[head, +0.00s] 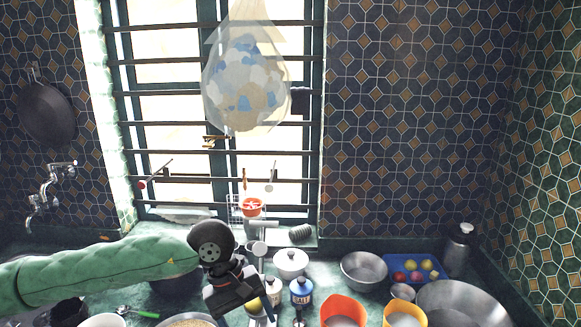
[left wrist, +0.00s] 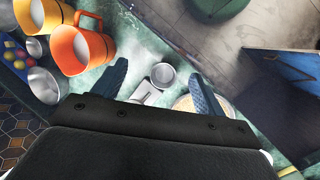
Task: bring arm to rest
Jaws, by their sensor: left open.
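My left arm, in a green sleeve, reaches in from the left in the head view, above the counter. Its black left gripper (head: 238,300) hangs over the middle of the counter, in front of the salt container (head: 301,292). In the left wrist view the two dark fingers of the left gripper (left wrist: 160,88) are spread wide apart. Nothing is held between them. A small metal cup (left wrist: 163,75) shows beyond the gap, on or near the counter. My right gripper is in neither view. I cannot make out the gas hotplate clearly.
An orange mug (head: 343,310), a yellow mug (head: 404,315), a steel bowl (head: 363,270), a large metal pan (head: 460,305) and a blue tray (head: 412,268) of fruit crowd the right. A white lidded pot (head: 291,262) stands behind the gripper. A bag (head: 245,80) hangs before the window.

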